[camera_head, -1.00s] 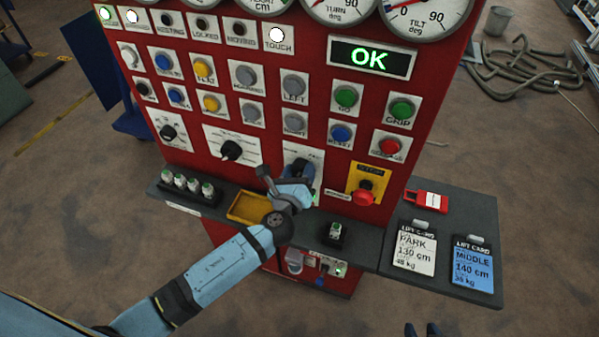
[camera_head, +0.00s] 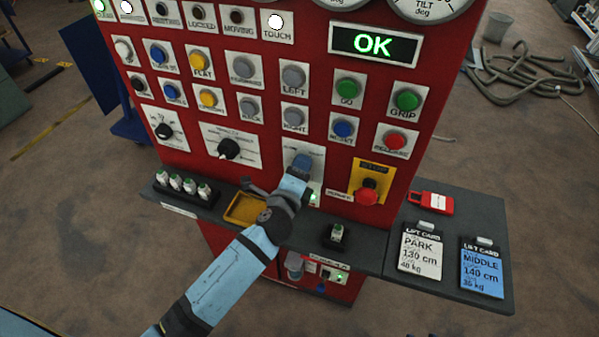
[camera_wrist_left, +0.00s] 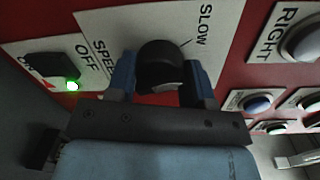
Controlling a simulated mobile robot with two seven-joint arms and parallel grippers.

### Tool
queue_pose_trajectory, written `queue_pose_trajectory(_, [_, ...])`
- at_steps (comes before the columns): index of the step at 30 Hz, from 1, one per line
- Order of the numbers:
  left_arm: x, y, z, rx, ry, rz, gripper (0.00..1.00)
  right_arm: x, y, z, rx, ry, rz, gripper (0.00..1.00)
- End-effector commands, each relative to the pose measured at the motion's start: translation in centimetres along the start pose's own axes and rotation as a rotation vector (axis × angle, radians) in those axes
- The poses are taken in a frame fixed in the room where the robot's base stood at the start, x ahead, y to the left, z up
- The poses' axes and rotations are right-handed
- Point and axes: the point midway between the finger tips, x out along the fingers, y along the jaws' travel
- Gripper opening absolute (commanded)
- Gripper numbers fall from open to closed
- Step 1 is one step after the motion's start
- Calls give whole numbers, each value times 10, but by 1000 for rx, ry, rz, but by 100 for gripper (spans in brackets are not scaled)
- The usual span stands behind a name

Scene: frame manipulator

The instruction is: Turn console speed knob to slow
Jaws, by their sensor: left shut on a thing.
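In the head view my left gripper (camera_head: 301,168) reaches the red console (camera_head: 270,125) at the plate (camera_head: 313,157) and hides the knob. A line on the plate runs from near the knob toward SLOW. Which way the knob points is hard to tell. My right gripper is not in view.
A red stop button (camera_head: 368,192) on a yellow plate is right of my gripper. A black shelf (camera_head: 290,225) below holds a yellow tray (camera_head: 243,209) and a small key-like block (camera_head: 337,234). Two lift cards (camera_head: 421,252) lie on the side shelf. A green light (camera_wrist_left: 72,86) is lit beside the plate.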

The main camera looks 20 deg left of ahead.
Motion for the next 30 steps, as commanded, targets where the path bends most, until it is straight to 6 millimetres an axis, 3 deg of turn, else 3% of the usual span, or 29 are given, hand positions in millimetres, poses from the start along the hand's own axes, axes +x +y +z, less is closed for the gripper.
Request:
queue_pose_trajectory(12, [0,0,0,-241,10,4,24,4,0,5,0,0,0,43])
queue_pose_trajectory(30, [0,0,0,-296,12,5,24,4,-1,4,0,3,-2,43])
